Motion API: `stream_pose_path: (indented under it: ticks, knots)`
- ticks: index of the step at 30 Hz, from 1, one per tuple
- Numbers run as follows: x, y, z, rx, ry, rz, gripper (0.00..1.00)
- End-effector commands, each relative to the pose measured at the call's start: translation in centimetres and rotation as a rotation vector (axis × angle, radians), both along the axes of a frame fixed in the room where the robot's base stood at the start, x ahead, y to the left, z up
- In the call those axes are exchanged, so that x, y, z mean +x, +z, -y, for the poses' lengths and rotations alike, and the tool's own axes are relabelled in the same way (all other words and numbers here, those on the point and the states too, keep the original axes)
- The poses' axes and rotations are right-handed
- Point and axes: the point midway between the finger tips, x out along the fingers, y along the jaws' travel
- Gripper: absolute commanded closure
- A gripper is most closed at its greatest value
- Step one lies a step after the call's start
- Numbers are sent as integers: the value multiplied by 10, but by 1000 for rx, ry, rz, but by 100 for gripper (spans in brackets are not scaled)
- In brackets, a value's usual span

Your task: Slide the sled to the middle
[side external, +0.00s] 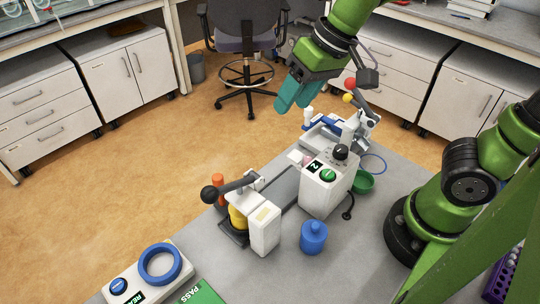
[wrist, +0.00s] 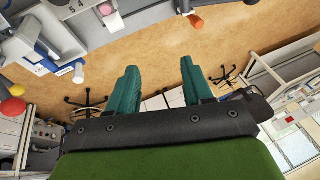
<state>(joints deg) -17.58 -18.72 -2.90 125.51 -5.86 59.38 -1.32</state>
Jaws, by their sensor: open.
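My gripper (side external: 293,93) is open and empty, its two teal fingers in the air above the far side of the bench. In the wrist view the fingers (wrist: 160,82) stand apart with only floor and furniture beyond. A dark grey track (side external: 284,186) runs between the lever press (side external: 263,228) and the white dial machine (side external: 322,192). A small pale block with a pink top (side external: 296,157) is near the track's far end; I cannot tell whether it is the sled. A pink piece (wrist: 112,19) shows at the top of the wrist view.
An orange cylinder (side external: 218,188) is beside the press. Red and yellow ball knobs (side external: 349,90) rise near my gripper.

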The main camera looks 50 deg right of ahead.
Motion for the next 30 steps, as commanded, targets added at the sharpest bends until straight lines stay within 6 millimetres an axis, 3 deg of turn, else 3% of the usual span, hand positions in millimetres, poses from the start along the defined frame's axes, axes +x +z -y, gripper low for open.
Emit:
stream_pose_path:
  ticks: [6,10,13,18,20,26,30]
  knots:
    - [49,-4,-73,-131,194,-161,49]
    - [70,-8,-114,-225,269,-231,49]
    - [80,-6,-134,-277,292,-263,49]
    - [86,16,-137,-297,273,-283,49]
    - [83,16,-136,-300,273,-298,49]
    - [81,-5,-136,-301,277,-311,49]
    - [80,-34,-135,-301,277,-312,49]
